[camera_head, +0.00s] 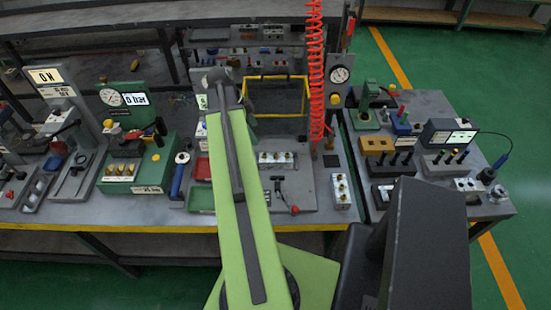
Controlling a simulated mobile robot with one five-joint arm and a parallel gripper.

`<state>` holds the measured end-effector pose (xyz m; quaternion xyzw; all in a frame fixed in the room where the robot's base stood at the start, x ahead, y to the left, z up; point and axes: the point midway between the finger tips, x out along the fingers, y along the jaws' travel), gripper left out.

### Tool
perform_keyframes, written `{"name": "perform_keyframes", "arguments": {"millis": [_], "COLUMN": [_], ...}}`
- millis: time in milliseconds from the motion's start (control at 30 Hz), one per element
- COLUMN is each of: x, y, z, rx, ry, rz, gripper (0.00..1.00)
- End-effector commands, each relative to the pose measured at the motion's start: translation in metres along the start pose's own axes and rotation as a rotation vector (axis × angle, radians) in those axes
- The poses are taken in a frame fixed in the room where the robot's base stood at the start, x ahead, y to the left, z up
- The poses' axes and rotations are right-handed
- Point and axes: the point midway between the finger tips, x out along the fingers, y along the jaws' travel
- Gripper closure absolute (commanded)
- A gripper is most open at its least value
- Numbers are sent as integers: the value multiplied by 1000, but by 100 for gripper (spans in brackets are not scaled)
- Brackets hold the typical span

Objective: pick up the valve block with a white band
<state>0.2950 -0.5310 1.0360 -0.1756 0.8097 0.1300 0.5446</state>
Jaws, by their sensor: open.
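Two pale metal valve blocks with brass fittings show on the workbench. One valve block (276,159) lies lengthwise across the bench, just right of my green arm. Another valve block (341,191) stands nearer the front edge, further right, with its fittings in a row. At this size I cannot tell which one carries a white band. My arm reaches forward over the bench, left of both blocks. I cannot make out its jaws, which seem hidden beyond the arm's far end.
A red coiled hose (316,80) hangs behind the blocks beside a gauge (340,74). A black-handled tool (279,186) lies between the blocks. Red (202,168) and green (201,199) trays sit left of my arm. A yellow frame (304,97) stands behind. Crowded fixtures fill both sides.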

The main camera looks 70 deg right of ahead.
Motion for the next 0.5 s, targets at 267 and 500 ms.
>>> {"name": "perform_keyframes", "arguments": {"millis": [267,500], "x": [11,57], "y": [-1,-1], "z": [-16,-12], "rx": [78,76], "ry": [10,9], "rz": [10,10], "gripper": [24,24]}}
